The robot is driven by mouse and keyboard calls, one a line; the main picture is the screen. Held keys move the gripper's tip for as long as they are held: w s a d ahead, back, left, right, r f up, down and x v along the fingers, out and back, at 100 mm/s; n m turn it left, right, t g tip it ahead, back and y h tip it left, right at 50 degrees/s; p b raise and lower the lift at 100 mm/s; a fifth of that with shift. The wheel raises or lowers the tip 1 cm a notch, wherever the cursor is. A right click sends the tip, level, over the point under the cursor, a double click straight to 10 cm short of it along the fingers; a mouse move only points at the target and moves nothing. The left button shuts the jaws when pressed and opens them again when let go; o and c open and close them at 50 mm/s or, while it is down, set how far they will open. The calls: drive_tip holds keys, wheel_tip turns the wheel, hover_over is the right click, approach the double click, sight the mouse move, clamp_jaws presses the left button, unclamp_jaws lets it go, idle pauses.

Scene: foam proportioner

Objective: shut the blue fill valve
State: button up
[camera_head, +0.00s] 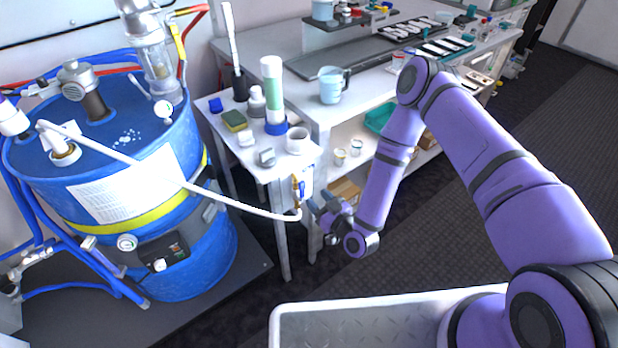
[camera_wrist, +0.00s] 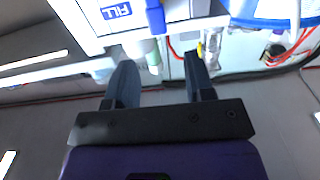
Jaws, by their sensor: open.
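The fill valve (camera_head: 297,189) is a small brass-coloured fitting with blue on it, on the front corner of the small white table. A white hose runs to just below it. In the wrist view, a blue lever (camera_wrist: 155,17) hangs beside a blue FILL label (camera_wrist: 116,11) at the top. My gripper (camera_head: 322,208) is just right of and below the valve in the head view. In the wrist view my gripper (camera_wrist: 158,72) has its two dark fingers spread, with nothing held between them. The lever lies beyond the fingertips, apart from them. Its exact angle is hard to tell.
A blue drum (camera_head: 190,250) with a yellow band stands at left. The white hose (camera_head: 235,203) arcs from its top towards the valve. The small white table (camera_head: 225,150) holds a sponge, bottles and a cup. A workbench (camera_head: 300,85) stands behind. The dark floor at right is clear.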

sight(303, 184)
drive_tip(key=x, duration=1)
drive_tip(key=shift+w+a, duration=0.15)
drive_tip(key=shift+w, duration=0.15)
clamp_jaws()
